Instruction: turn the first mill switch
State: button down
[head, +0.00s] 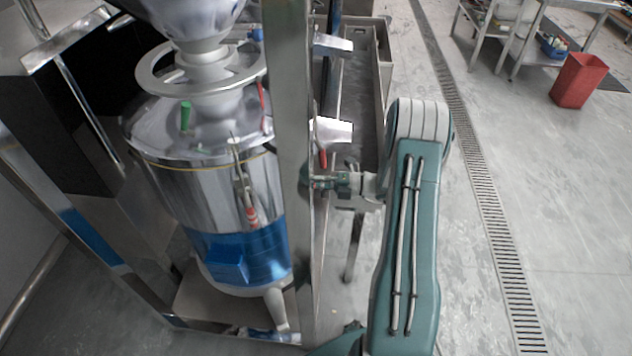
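The mill (200,180) is a shiny steel drum with a blue lower section, a wheel-like ring and a hopper on top. It carries a green handle (186,116) on its lid, a red lever (262,93) by the ring and a red-tipped lever (251,214) down its front. Another red handle (323,158) shows just right of the upright post. I cannot tell which one is the first mill switch. My gripper (318,182) is beside the post, just below that red handle; its fingers are too small and partly hidden to read, and contact is unclear.
The steel upright post (288,130) stands between the mill's front and my arm. A long metal trough (357,95) lies behind my wrist. A floor drain (480,180) runs along open floor at right. A red bin (578,80) and a table stand far right.

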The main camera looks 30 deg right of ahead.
jog(key=shift+w+d, duration=0.1)
jog(key=shift+w, duration=0.1)
dwell(0.3)
jog(key=c, duration=0.7)
grip_release()
jog(key=shift+w+f, duration=0.1)
jog(key=v, duration=1.2)
jog(key=shift+f, duration=0.1)
